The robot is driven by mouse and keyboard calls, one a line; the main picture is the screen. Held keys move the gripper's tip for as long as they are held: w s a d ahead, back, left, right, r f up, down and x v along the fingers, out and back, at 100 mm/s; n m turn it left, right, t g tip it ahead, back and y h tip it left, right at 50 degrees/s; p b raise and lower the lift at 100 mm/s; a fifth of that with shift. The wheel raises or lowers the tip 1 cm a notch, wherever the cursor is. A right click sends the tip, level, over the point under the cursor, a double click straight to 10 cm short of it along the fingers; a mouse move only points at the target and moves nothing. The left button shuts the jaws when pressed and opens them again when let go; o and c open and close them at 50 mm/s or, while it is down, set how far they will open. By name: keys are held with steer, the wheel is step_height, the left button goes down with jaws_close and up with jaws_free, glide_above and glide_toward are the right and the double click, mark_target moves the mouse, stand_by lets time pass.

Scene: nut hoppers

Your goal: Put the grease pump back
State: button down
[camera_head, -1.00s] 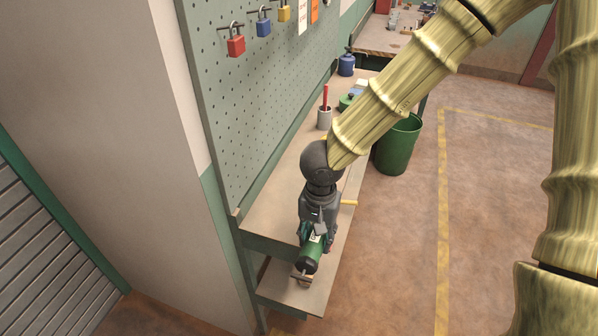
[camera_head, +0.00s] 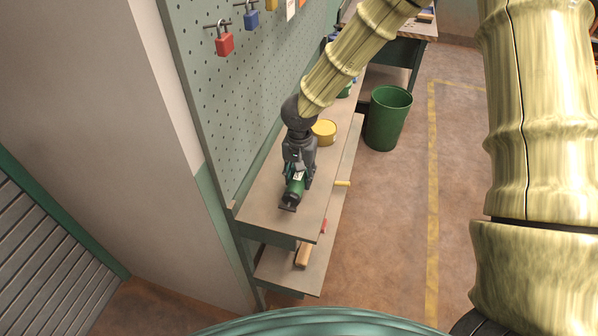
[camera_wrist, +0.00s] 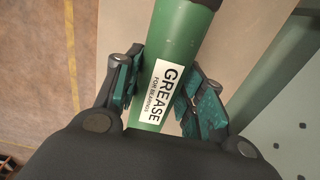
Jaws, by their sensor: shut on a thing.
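The grease pump (camera_head: 294,189) is a green cylinder with a dark end. My gripper (camera_head: 299,173) is shut around its body and holds it over the near part of the upper bench shelf (camera_head: 265,213). In the wrist view the green pump (camera_wrist: 183,35) carries a white label reading "GREASE FOR BEARINGS". The gripper fingers (camera_wrist: 162,92) press on both sides of it. I cannot tell whether the pump touches the shelf top.
A yellow tin (camera_head: 324,132) stands on the shelf beyond my gripper. A pegboard (camera_head: 235,100) with padlocks, one red (camera_head: 224,44), rises on the left. A lower shelf (camera_head: 285,277) holds a wooden-handled item (camera_head: 303,255). A green bin (camera_head: 389,117) stands on the floor to the right.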

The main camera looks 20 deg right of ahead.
mark_target(298, 177)
steer(key=w, duration=0.3)
steer(key=shift+d+f+p, duration=0.15)
steer(key=shift+f+p, duration=0.05)
steer(key=shift+p, duration=0.15)
steer(key=shift+s+f+p, duration=0.15)
steer(key=shift+f+p, duration=0.3)
steer(key=shift+f, duration=0.05)
step_height(298, 177, down, 2)
steer(key=shift+f+p, duration=0.1)
steer(key=shift+p, duration=0.4)
steer(key=shift+f, duration=0.1)
steer(key=c, duration=0.9)
jaws_free()
